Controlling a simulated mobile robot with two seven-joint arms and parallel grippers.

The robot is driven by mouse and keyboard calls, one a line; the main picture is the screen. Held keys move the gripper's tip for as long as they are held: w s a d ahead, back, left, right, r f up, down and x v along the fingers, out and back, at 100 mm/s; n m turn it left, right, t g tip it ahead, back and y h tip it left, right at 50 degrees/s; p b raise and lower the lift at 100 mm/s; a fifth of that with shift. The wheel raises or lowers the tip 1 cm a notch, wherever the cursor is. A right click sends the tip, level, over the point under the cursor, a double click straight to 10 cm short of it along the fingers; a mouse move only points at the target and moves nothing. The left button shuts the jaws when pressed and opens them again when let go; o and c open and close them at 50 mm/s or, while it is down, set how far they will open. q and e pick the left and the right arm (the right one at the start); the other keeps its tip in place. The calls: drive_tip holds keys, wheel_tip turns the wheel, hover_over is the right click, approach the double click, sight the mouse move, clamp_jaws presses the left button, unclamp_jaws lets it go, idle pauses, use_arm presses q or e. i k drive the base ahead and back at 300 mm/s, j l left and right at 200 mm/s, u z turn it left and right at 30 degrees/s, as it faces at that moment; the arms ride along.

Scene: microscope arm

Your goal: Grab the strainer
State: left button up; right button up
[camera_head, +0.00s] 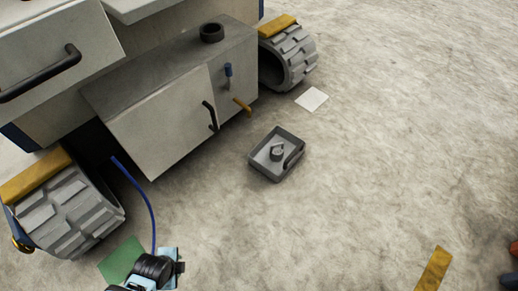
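I cannot make out a thing that is clearly a strainer. A shallow grey tray (256,167) lies on the ground right of the vehicle. A small grey knob-like piece (277,152) stands in it, and a dark curved handle-like piece (293,158) lies along its right side. I cannot tell whether either is the strainer. Neither of my grippers shows clearly.
A grey vehicle box (160,130) with treaded wheels (65,215) fills the upper left. A blue cable (148,205) runs to a black and light-blue device (153,268) by a green square (120,260). Open ground (400,130) lies right.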

sight(276, 151)
drive_tip(key=i+l, duration=0.25)
drive_tip(key=i+l+u, duration=0.1)
drive_tip(key=i+l, duration=0.15)
drive_tip(key=l, duration=0.15)
drive_tip(key=i+l+u, duration=0.1)
drive_tip(key=i+l, duration=0.35)
drive_tip(key=l, duration=0.25)
drive_tip(key=i+l+u, duration=0.1)
drive_tip(key=i+l, duration=0.15)
drive_tip(key=l, duration=0.15)
drive_tip(key=i+l, duration=0.2)
drive_tip(key=l, duration=0.15)
drive_tip(key=i+l+u, duration=0.15)
drive_tip(key=l, duration=0.25)
drive_tip(key=i, duration=0.05)
